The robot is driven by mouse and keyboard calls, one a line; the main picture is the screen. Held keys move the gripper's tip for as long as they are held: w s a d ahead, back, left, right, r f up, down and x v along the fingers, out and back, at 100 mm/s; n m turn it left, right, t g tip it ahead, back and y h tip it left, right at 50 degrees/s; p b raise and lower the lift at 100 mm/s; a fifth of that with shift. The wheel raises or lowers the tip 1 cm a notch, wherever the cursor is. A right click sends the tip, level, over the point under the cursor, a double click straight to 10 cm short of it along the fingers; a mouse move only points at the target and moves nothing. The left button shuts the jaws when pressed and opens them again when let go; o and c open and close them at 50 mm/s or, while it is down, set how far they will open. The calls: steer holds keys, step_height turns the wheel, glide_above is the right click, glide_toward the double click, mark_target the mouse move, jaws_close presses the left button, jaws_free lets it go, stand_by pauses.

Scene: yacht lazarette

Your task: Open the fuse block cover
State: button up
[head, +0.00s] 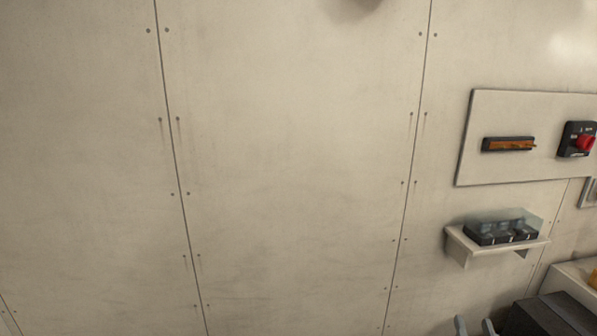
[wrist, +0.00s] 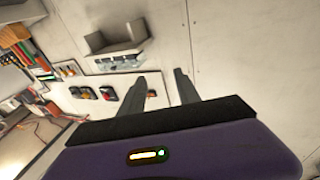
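The fuse block (head: 502,233) is a black unit on a small pale wall shelf (head: 462,246) at the right of the head view. A clear, bluish cover (head: 530,217) sits over it and looks closed, though its edges are hard to make out.
A pale panel (head: 480,170) above the shelf carries a black bar with an orange strip (head: 509,144) and a red rotary switch (head: 584,143). A dark box (head: 550,316) is at bottom right. The wall left of the shelf is bare.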

steer(key=s+a+f+n+g+y, duration=0.1)
steer(key=s+a, duration=0.5)
steer(key=s, duration=0.6)
steer(key=s+a+f+n+g+y, duration=0.1)
steer(key=s+a+y, duration=0.2)
steer(key=s, duration=0.9)
steer(key=s+a+f+n+g+y, duration=0.1)
steer(key=s+a+f+n+y, duration=0.1)
steer(key=s+a, duration=0.7)
steer(key=s, duration=0.4)
steer(key=shift+g+b, duration=0.3)
steer(key=shift+f, duration=0.15)
